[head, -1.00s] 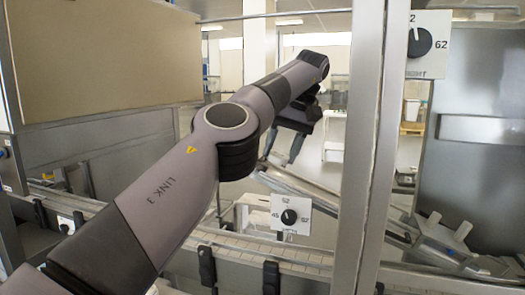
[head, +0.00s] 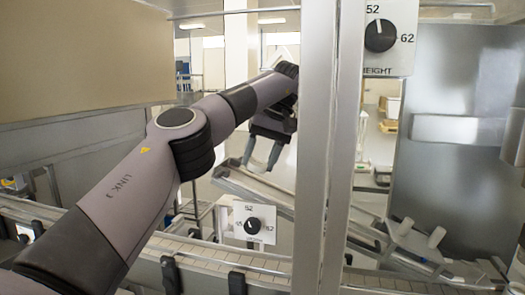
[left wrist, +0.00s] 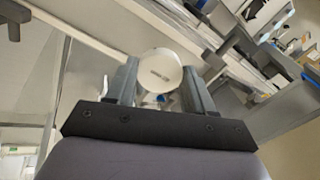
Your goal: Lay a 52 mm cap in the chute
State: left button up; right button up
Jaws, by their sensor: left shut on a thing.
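My left gripper (head: 259,163) is over the upper end of the sloping metal chute (head: 290,203) in the head view, fingers pointing down. In the left wrist view a round white cap (left wrist: 160,70) with small dark print on its face sits between the two grey fingers. The gripper is shut on it. The cap is hard to make out in the head view, and I cannot tell the gap between it and the chute. My right gripper is not in view.
A metal post (head: 316,150) stands upright just right of the gripper. A height dial (head: 380,36) marked 52 and 62 is at upper right; a second dial (head: 253,225) is below the chute. A conveyor (head: 205,255) runs along the front. White pegs (head: 408,226) stand near the chute's lower end.

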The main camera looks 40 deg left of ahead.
pick_arm(q)
jog(key=shift+x, duration=1.75)
jog(key=o, duration=1.1)
jog(key=shift+c, duration=0.2)
